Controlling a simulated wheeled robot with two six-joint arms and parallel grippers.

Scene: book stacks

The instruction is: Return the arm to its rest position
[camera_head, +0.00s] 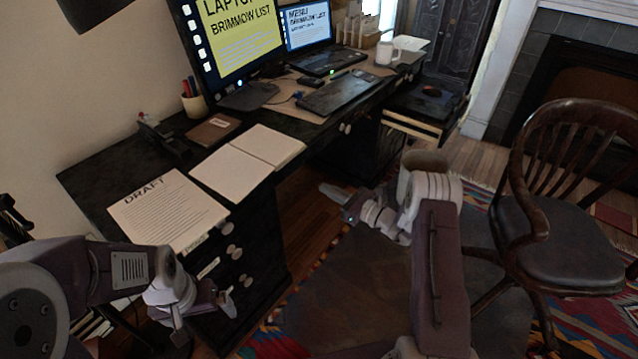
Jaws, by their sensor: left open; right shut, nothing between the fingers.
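My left gripper (204,318) is at the lower left, beside the front of the desk drawers and below the desk top. It is open and empty. My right gripper (331,199) is near the middle of the view, in front of the desk's knee space. Its fingers are shut and nothing shows between them. My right arm rises from the bottom of the view and bends left to that gripper. My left arm comes in from the left edge.
A dark desk (86,181) bears a "DRAFT" sheet (170,212), an open notebook (232,172), a monitor (240,40), a keyboard (344,92) and a white mug (384,54). A wooden armchair (575,255) stands at the right on a patterned rug (590,325).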

